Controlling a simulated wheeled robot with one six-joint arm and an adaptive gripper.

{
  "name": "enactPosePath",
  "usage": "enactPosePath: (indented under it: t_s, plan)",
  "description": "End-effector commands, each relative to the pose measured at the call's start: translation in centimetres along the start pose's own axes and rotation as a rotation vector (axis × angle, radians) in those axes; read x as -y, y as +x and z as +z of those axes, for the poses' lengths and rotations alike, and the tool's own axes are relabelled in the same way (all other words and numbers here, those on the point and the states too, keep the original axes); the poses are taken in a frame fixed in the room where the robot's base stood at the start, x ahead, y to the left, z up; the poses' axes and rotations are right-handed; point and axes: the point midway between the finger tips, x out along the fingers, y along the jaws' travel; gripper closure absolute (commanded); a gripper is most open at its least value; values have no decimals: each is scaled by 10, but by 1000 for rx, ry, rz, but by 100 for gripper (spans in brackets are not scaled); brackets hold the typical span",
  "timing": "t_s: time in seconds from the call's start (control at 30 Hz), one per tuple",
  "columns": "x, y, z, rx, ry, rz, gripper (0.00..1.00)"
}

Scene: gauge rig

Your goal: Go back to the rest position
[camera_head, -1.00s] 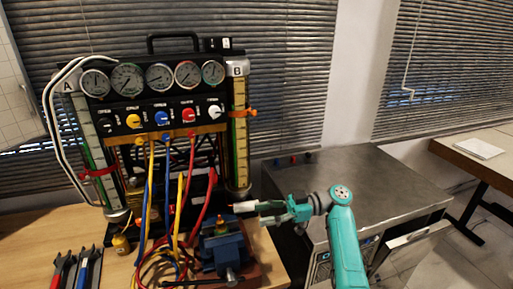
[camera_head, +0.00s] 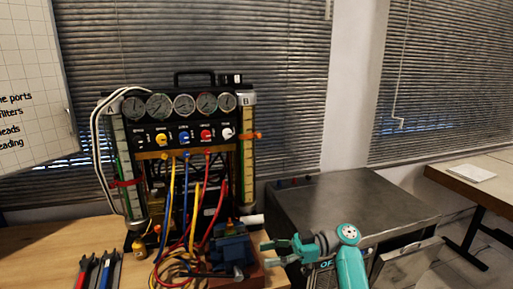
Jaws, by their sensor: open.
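My gripper (camera_head: 272,253) is at the lower middle of the head view, at the end of my teal arm. Its fingers are open and point left, with nothing seen between them. The gauge rig (camera_head: 186,128) stands to the left and behind it on the wooden bench, with a row of gauges, coloured knobs and hoses, and tubes marked A and B. A blue vise (camera_head: 232,246) is just left of the fingertips. A small gap appears between vise and fingers, but the depth is hard to judge.
A grey metal-topped cabinet (camera_head: 350,203) stands behind and right of my arm. Red- and blue-handled tools (camera_head: 97,270) lie at the bench's front left. A table (camera_head: 480,178) with a paper is at far right. A whiteboard (camera_head: 35,90) hangs at left.

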Motion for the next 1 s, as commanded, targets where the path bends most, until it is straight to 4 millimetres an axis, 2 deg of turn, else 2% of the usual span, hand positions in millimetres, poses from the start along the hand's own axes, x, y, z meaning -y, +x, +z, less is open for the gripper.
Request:
enactPosePath:
  t_s: [0.37, 0.57, 0.77, 1.0]
  plan:
    - [4, 9, 41, 24, 88, 83, 52]
    - [9, 16, 77, 45, 162, 159, 52]
    - [21, 25, 132, 79, 274, 278, 52]
    - [56, 34, 222, 137, 448, 499, 52]
